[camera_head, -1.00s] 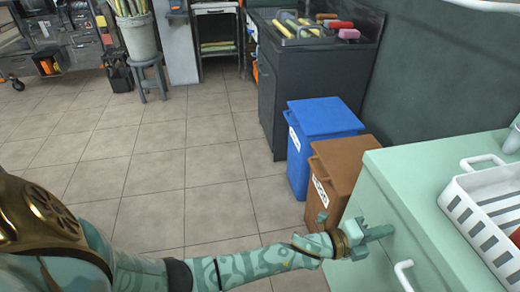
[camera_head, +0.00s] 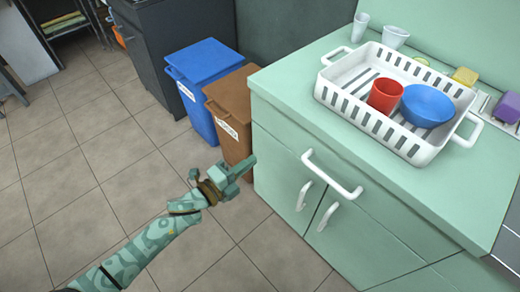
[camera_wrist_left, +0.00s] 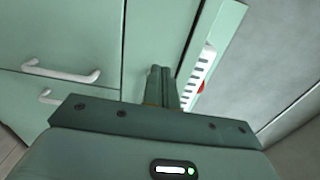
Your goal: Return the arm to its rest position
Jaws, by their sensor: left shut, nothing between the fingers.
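My left arm comes in from the lower left in the head view. Its left gripper (camera_head: 243,166) is in front of the brown bin and the left side of the green cabinet (camera_head: 285,170). In the left wrist view the two fingers of this gripper (camera_wrist_left: 161,72) are together with nothing between them. The cabinet front (camera_wrist_left: 95,30) with its white handles is beyond the fingers there. My right gripper does not show in either view.
A blue bin (camera_head: 200,68) and a brown bin (camera_head: 232,110) stand left of the cabinet. A white dish rack (camera_head: 345,100) with a red cup (camera_head: 383,95) and a blue bowl (camera_head: 427,105) sits on the counter. The tiled floor (camera_head: 75,165) at left is clear.

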